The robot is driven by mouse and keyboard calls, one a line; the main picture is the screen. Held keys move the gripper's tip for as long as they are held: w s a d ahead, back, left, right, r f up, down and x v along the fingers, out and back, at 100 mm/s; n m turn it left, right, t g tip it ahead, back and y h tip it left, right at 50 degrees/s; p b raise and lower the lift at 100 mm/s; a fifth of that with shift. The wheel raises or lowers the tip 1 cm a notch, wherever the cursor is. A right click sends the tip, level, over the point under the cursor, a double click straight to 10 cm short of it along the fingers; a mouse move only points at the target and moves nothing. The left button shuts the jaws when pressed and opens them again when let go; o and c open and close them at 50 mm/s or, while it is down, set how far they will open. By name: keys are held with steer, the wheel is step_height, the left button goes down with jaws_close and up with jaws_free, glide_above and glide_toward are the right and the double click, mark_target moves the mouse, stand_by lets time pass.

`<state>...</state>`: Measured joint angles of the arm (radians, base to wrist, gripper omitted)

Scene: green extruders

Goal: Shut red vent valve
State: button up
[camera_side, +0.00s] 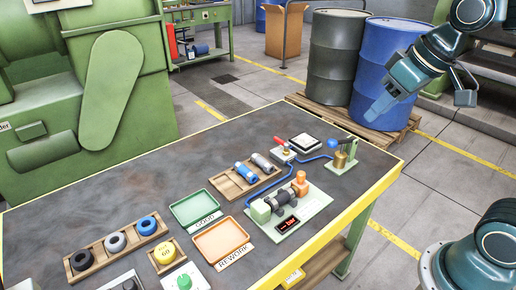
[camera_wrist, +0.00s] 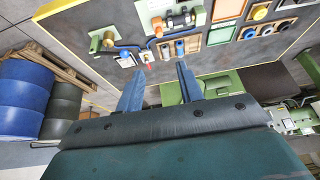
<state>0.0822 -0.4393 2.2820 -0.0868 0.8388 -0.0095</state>
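The red vent valve is a small red lever (camera_side: 279,140) on a pale block (camera_side: 284,156) at the back right of the bench, joined to blue tubing. In the wrist view the red lever (camera_wrist: 149,67) appears between my fingers, with its pale block (camera_wrist: 143,56) just beyond. The lever's exact angle is too small to tell. My gripper (camera_side: 424,102) is in the air to the right of and above the bench, clear of the valve. Its two fingers are spread with nothing between them; they also show in the wrist view (camera_wrist: 160,69).
A brass pump with a blue-knobbed lever (camera_side: 333,143) stands right of the valve. A green test plate (camera_side: 312,207) with a clamped part and red display lies in front. A wooden tray (camera_side: 228,184), green tray (camera_side: 195,222) and orange tray (camera_side: 208,257) sit left. Drums (camera_side: 385,75) stand behind.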

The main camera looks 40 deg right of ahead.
steer(key=w+d, duration=0.2)
steer(key=w, duration=0.7)
steer(key=y, duration=0.2)
glide_above(281, 142)
steer(key=s+d, duration=0.4)
steer(key=s, duration=0.1)
step_height(281, 142, down, 16)
steer(key=shift+w+a+g, duration=0.2)
steer(key=shift+g, duration=0.1)
steer(key=shift+f, duration=0.1)
steer(key=x, duration=1.3)
steer(key=shift+w+f, duration=0.15)
steer(key=shift+f, duration=0.1)
jaws_close()
